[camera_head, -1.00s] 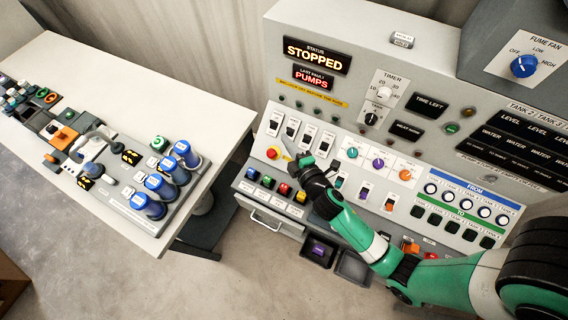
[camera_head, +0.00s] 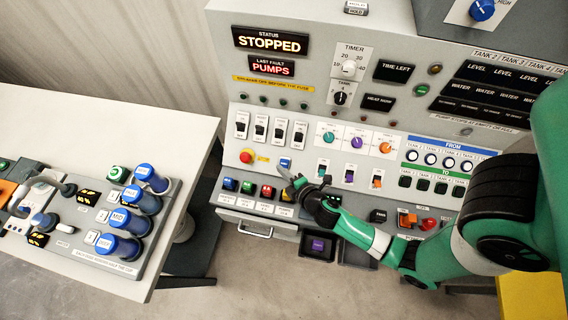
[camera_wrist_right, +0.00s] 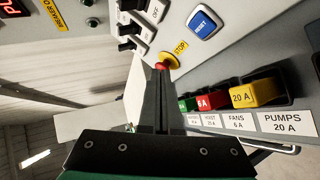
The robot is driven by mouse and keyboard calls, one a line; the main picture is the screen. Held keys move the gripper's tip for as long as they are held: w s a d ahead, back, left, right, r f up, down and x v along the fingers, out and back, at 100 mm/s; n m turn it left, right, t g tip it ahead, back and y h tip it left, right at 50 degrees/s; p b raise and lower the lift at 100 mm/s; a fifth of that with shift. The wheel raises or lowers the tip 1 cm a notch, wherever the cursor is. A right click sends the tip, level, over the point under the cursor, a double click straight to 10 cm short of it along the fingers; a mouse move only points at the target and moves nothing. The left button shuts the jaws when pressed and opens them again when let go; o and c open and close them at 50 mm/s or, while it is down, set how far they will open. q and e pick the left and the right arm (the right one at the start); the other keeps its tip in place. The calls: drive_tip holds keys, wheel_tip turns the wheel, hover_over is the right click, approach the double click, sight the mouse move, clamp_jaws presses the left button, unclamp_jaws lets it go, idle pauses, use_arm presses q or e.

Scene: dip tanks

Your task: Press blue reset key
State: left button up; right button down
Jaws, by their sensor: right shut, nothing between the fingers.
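The blue reset key (camera_head: 285,163) is a small square on the sloped panel, right of the red stop button (camera_head: 247,156) on its yellow base. In the right wrist view the reset key (camera_wrist_right: 203,24) shows large at the upper right, with its word readable. My right gripper (camera_head: 287,177) is shut and empty. Its fingertips are just below the key in the head view, and I see a gap between them. In the right wrist view the shut fingers (camera_wrist_right: 161,75) point up, left of the key and overlapping the stop button (camera_wrist_right: 168,61). My left gripper is out of view.
Coloured breakers (camera_head: 248,187) line the ledge below. White rocker switches (camera_head: 260,129) stand above the stop button, and coloured knobs (camera_head: 357,142) are to the right. The status display (camera_head: 270,41) reads STOPPED; the fault display (camera_head: 271,66) reads PUMPS. A white table (camera_head: 190,135) stands left.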

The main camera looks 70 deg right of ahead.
sight(286, 167)
drive_tip(key=d+f, duration=0.1)
drive_tip(key=f, duration=0.1)
drive_tip(key=d+f+b, duration=0.1)
drive_tip(key=d+f, duration=0.3)
drive_tip(key=shift+w+d+f+b, duration=0.1)
drive_tip(key=shift+w+f+b, duration=0.15)
drive_tip(key=shift+w+b, duration=0.1)
idle(1.8)
drive_tip(key=shift+d+f, duration=0.3)
drive_tip(key=shift+d+f, duration=0.2)
drive_tip(key=shift+f, duration=0.15)
idle(0.6)
idle(0.3)
drive_tip(key=shift+a+r, duration=0.5)
drive_tip(key=shift+r, duration=0.15)
drive_tip(key=a+r, duration=0.2)
drive_tip(key=a+r+p, duration=0.1)
drive_tip(key=r, duration=0.1)
drive_tip(key=shift+s, duration=0.25)
